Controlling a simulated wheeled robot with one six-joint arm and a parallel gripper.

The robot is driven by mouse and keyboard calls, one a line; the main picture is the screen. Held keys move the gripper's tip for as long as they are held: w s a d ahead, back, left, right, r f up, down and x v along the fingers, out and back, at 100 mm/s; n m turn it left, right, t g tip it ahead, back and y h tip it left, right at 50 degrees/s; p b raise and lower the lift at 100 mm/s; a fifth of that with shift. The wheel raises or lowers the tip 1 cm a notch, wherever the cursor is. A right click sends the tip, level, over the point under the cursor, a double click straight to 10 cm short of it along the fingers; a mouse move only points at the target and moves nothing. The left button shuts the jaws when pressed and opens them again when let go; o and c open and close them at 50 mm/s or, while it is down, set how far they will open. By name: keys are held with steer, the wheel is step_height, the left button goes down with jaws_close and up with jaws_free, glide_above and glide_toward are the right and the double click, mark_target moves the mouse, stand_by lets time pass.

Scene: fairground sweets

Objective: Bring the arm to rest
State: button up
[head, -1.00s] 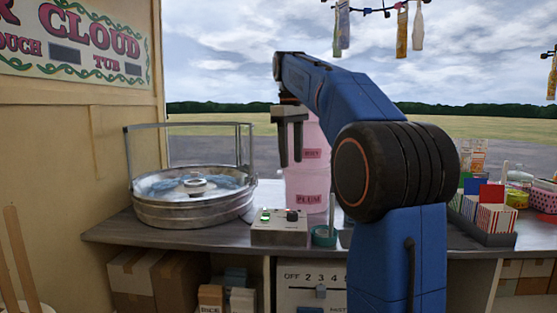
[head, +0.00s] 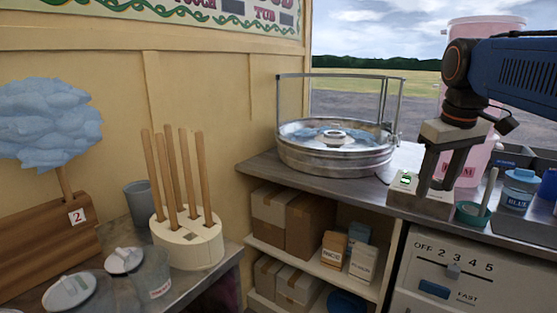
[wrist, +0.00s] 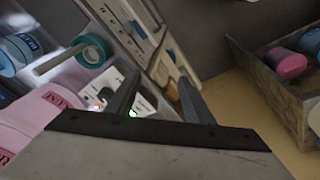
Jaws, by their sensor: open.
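My gripper (head: 436,190) hangs fingers down at the right of the head view, with its dark fingers apart and nothing between them. It is in front of the pink tub (head: 477,152) and over the small control box (head: 408,186) on the counter; I cannot tell its exact height. In the wrist view my gripper (wrist: 158,85) also shows two separated fingers. The box's green light (wrist: 133,113) appears beside the left finger there. My blue arm runs off the right edge of the head view.
A metal floss pan (head: 335,160) with clear guards stands left of my gripper. A teal pot (head: 473,213) with a stick and a blue-lidded jar (head: 519,188) stand to the right. A stick holder (head: 188,248) and blue floss (head: 48,120) are at left.

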steer(key=s+a+f+m+t, duration=0.1)
steer(key=s+a+f, duration=0.2)
steer(key=s+f, duration=0.5)
steer(key=s+a+f+m+t, duration=0.1)
steer(key=s+a+f, duration=0.2)
steer(key=s+f, duration=0.5)
step_height(320, 180, down, 7)
steer(key=shift+s+r+y, duration=0.2)
steer(key=shift+s+y, duration=0.1)
steer(key=shift+s, duration=0.05)
